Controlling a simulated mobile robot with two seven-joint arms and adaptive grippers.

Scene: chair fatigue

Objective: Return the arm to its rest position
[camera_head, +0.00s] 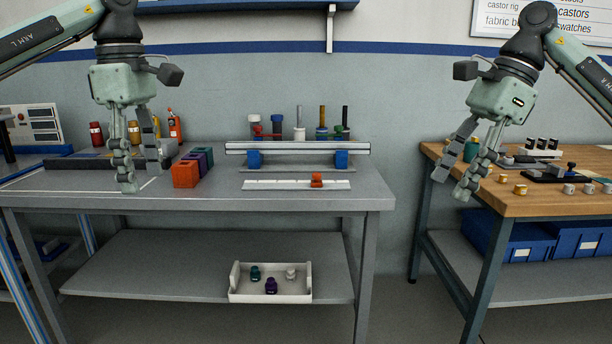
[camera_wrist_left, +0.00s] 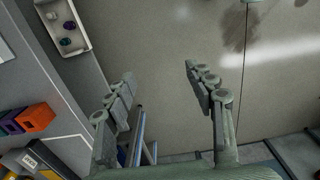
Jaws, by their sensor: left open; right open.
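My left gripper (camera_head: 140,175) is open and empty in the head view, in front of the left part of the grey table (camera_head: 130,208), left of a row of coloured blocks. It also shows in the left wrist view (camera_wrist_left: 168,85), its two fingers wide apart with only floor between them.
An orange block (camera_head: 185,174) heads the row of blocks. A rail fixture (camera_head: 297,148) and a white strip with an orange slider (camera_head: 316,180) are on the grey table. A white tray (camera_head: 270,297) with several small pieces sits on the lower shelf. Small parts crowd the wooden table.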

